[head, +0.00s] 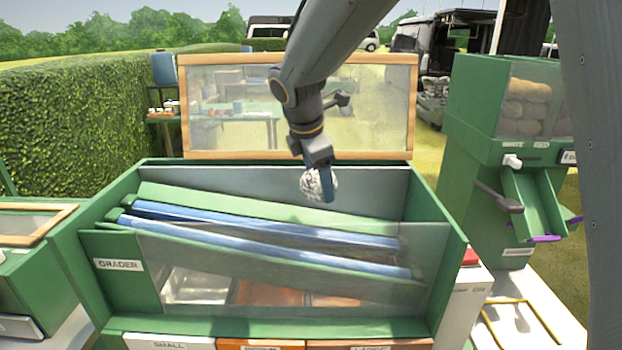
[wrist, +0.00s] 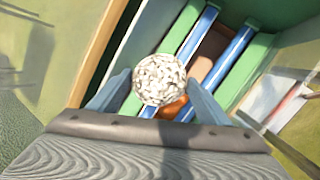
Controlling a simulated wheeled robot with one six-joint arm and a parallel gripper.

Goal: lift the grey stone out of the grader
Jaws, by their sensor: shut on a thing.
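The grey stone (head: 316,185) is pale, round and speckled. My gripper (head: 321,180) is shut on it and holds it above the blue rails, inside the upper opening of the grader (head: 118,265). In the wrist view the stone (wrist: 160,79) sits between the two blue-grey fingers of my gripper (wrist: 160,90). Part of its underside and a contact side are hidden. The grader is a green box with sloping green boards and two blue rails (head: 270,229). A small orange-brown thing (wrist: 173,108) shows just below the stone in the wrist view; I cannot tell what it is.
The grader's wood-framed clear lid (head: 413,110) stands open behind my gripper. A green dispenser (head: 470,100) with potatoes stands at the right. Bins labelled small and large (head: 370,344) lie at the grader's front. A hedge (head: 75,125) is at the left.

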